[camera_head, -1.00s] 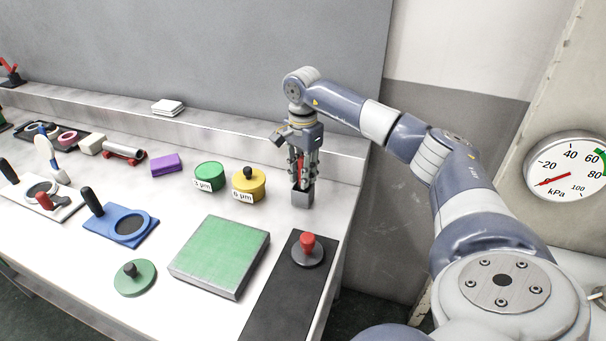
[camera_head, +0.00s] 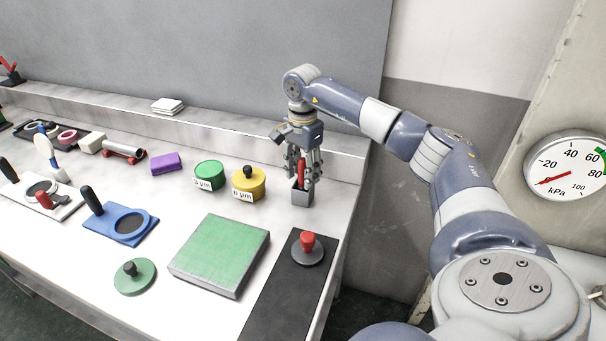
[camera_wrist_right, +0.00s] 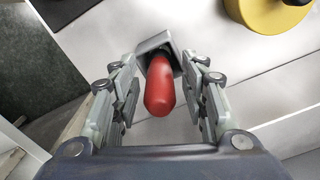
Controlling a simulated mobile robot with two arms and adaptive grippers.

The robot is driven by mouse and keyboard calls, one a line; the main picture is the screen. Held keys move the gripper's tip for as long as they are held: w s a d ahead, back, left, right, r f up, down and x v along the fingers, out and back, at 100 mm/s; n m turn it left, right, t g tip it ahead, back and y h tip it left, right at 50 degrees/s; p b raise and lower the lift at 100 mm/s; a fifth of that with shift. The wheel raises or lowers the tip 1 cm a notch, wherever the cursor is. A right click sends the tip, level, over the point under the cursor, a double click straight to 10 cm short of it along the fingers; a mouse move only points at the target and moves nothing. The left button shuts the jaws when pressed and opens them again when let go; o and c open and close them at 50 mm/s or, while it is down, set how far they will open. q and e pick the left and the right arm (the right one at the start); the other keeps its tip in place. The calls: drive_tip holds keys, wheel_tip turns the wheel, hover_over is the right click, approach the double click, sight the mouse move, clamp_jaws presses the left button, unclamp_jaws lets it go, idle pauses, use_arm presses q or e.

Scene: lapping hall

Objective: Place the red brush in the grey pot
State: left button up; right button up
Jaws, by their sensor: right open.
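The red brush (camera_head: 300,174) stands in the grey pot (camera_head: 301,194) at the right end of the bench, with its red handle pointing up and its lower part hidden inside. In the right wrist view the red brush (camera_wrist_right: 160,88) leans in the opening of the grey pot (camera_wrist_right: 152,45). My right gripper (camera_head: 302,176) is open around the handle, just above the pot. In the wrist view its fingers stand apart on both sides of the handle with gaps. My left gripper is not in view.
A yellow tin (camera_head: 249,184) and a green tin (camera_head: 209,175) stand left of the pot. A green plate (camera_head: 222,252) and a dark strip with a red-knobbed disc (camera_head: 308,250) lie in front. The bench's right edge is close to the pot.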

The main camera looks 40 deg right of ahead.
wheel_tip(320, 180, up, 11)
drive_tip(key=shift+r, duration=0.1)
idle(0.7)
